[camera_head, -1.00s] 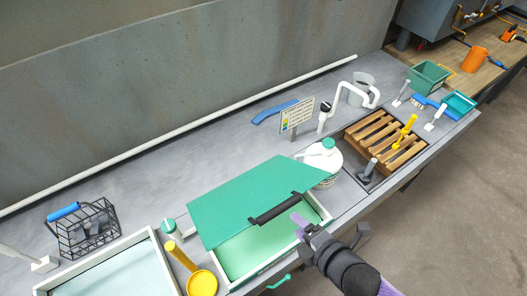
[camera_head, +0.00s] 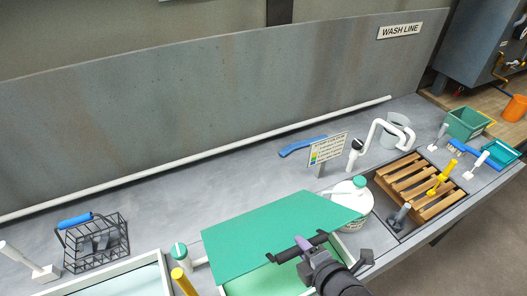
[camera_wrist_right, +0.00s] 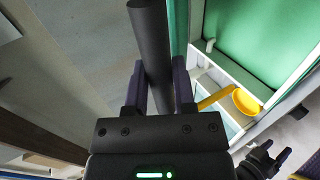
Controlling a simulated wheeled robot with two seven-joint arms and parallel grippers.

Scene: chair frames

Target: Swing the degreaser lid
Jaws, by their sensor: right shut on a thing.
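The green degreaser lid (camera_head: 265,228) stands partly raised over its tank in the head view, sloping toward me. Its dark bar handle (camera_head: 284,256) runs along the near edge. The tank's light green inside (camera_head: 262,284) shows below the lid, cut off by the picture's bottom edge. My right gripper (camera_head: 304,246) is shut on the lid handle. In the right wrist view the dark handle bar (camera_wrist_right: 150,40) passes between the two fingers (camera_wrist_right: 160,88), with a green lid edge (camera_wrist_right: 179,30) beside it.
A white jug with a green cap (camera_head: 355,202) stands close to the lid's right side. A yellow-handled tool (camera_head: 183,281) and green-capped fitting (camera_head: 180,252) are to its left. A wire basket (camera_head: 95,243) is further left.

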